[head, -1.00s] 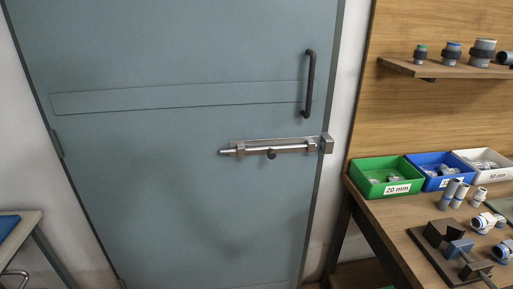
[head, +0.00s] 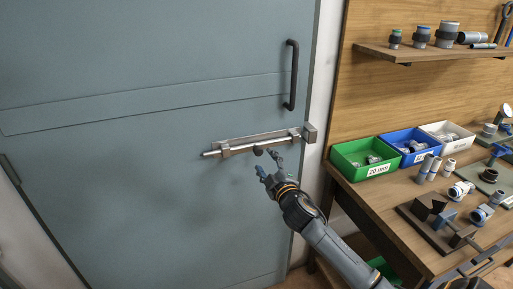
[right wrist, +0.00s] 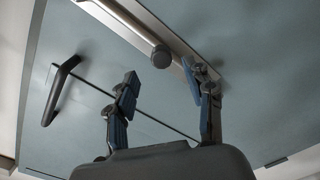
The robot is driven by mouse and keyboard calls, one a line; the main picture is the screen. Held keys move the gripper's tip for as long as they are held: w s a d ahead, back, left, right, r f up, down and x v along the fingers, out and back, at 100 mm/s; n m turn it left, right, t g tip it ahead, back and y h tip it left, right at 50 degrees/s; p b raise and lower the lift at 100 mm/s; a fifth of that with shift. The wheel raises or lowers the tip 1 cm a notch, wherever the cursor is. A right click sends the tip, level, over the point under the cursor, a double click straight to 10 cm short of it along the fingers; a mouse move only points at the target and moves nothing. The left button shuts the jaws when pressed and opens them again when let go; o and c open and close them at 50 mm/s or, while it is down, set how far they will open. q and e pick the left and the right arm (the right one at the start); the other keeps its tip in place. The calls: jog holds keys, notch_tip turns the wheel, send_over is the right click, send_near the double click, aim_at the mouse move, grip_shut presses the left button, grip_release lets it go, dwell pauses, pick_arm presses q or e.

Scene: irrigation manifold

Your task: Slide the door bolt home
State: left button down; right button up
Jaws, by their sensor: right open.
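The door bolt is a metal rod (head: 237,149) in brackets on a plate fixed to the blue-grey door (head: 130,180). Its left end sticks out past the left bracket; the keeper block (head: 310,133) is at the door's right edge. I cannot tell whether the rod's right end is inside the keeper. A dark round knob (head: 258,151) stands out from the rod, and it also shows in the right wrist view (right wrist: 161,58). My right gripper (head: 266,163) is open and empty, just below the knob. In the right wrist view its fingertips (right wrist: 160,74) lie either side of the knob, seemingly apart from it. My left gripper is out of view.
A dark door handle (head: 291,75) is above the bolt. A wooden workbench (head: 390,205) at the right carries green (head: 345,162), blue (head: 388,143) and white bins (head: 428,131) and fittings. A shelf (head: 405,54) hangs above. The door face left of the bolt is clear.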

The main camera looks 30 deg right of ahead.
aim_at(259, 153)
jog(key=x, duration=0.8)
jog(key=shift+w+a+p, duration=0.1)
jog(key=shift+w+p, duration=0.2)
jog(key=shift+p, duration=0.1)
grip_shut()
